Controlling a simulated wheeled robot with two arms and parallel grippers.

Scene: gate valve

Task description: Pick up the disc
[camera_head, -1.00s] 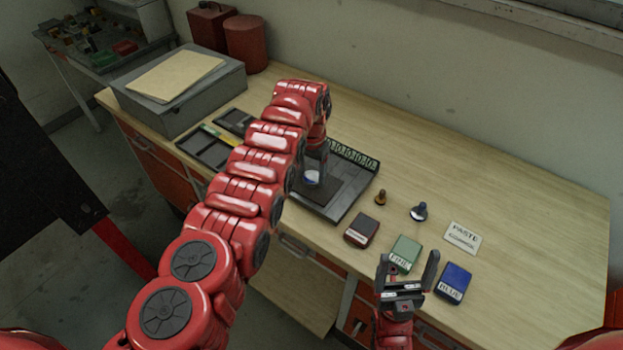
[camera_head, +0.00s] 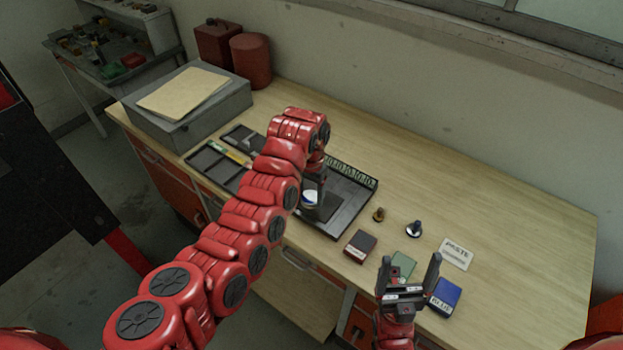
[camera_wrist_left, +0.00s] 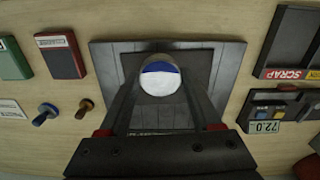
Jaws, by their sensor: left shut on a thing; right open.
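The disc (camera_head: 310,198) is small and round, with a white and blue face. My left gripper (camera_head: 313,206) is shut on it above the dark tray (camera_head: 352,207); I cannot tell how much gap lies beneath. In the left wrist view the disc (camera_wrist_left: 160,79) sits between the two fingertips, over the grey tray (camera_wrist_left: 105,62). My left arm hides part of the tray in the head view. My right gripper (camera_head: 408,272) is open and empty at the bench's front edge, in front of the green box.
A dark red box (camera_head: 360,245), green box (camera_head: 403,264), blue box (camera_head: 444,297), brass stamp-like piece (camera_head: 379,214), dark knobbed piece (camera_head: 414,229) and PASTE card (camera_head: 457,253) lie right of the tray. A compartment tray (camera_head: 212,167) lies left. The bench's back right is clear.

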